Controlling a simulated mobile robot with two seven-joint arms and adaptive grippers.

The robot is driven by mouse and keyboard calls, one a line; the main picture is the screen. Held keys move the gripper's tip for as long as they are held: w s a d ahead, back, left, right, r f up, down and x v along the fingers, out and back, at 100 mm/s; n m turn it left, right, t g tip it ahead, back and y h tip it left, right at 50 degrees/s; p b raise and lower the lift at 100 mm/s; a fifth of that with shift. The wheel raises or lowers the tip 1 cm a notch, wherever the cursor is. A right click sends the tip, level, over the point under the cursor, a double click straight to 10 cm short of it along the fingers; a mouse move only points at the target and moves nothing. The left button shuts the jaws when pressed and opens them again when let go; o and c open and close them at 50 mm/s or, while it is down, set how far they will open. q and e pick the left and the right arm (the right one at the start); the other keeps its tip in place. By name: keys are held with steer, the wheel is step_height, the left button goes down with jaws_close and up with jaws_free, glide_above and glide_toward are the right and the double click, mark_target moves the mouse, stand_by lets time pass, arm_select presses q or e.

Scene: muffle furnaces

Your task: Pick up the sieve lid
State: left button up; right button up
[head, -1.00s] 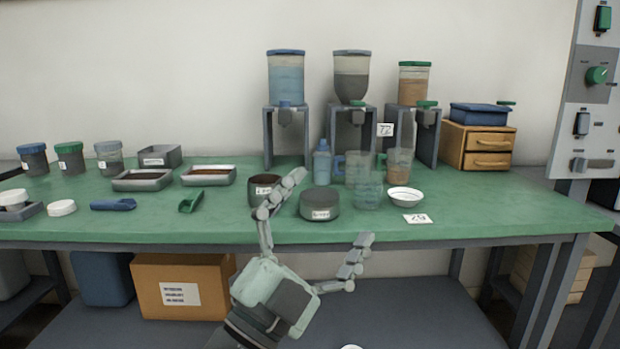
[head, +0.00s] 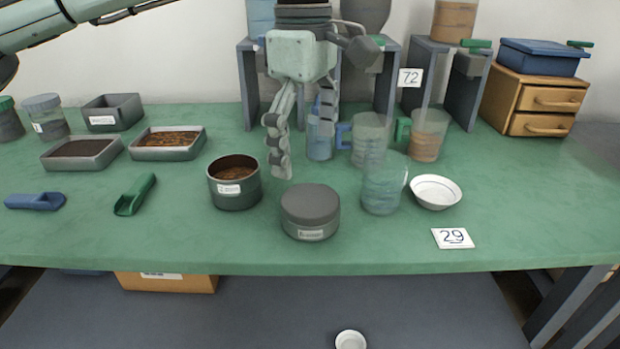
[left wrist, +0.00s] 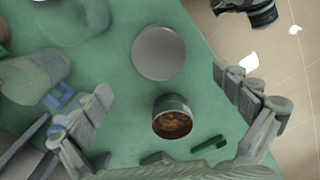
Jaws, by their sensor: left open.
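A low round grey can (head: 311,222) with a flat grey lid (head: 310,200) and a label stands near the table's front edge. The lid also shows from above in the left wrist view (left wrist: 158,52). An open grey can (head: 235,190) with brown grains inside stands to its left; it also shows in the left wrist view (left wrist: 172,122). My left gripper (head: 303,145) is open and empty, fingers pointing down, above the table behind the two cans. In the left wrist view its fingers (left wrist: 161,85) are spread wide on either side of both cans. My right gripper is not in view.
Clear beakers (head: 383,188) and a white bowl (head: 436,191) stand right of the lidded can. A blue bottle (head: 320,142) and dispenser stands (head: 388,88) are behind. A green scoop (head: 135,195) and trays (head: 168,152) lie left.

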mark_target(310, 198)
arm_select(q)
steer(key=shift+w+a+f, duration=0.25)
steer(key=shift+w+f, duration=0.05)
steer(key=f, duration=0.4)
steer(key=f+p, duration=0.1)
steer(key=f, duration=0.1)
steer(key=shift+s+d+f, duration=0.3)
steer(key=shift+d+f, duration=0.1)
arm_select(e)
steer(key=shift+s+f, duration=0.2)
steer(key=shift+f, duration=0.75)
arm_select(q)
steer(key=shift+c, duration=0.2)
steer(key=c, duration=1.2)
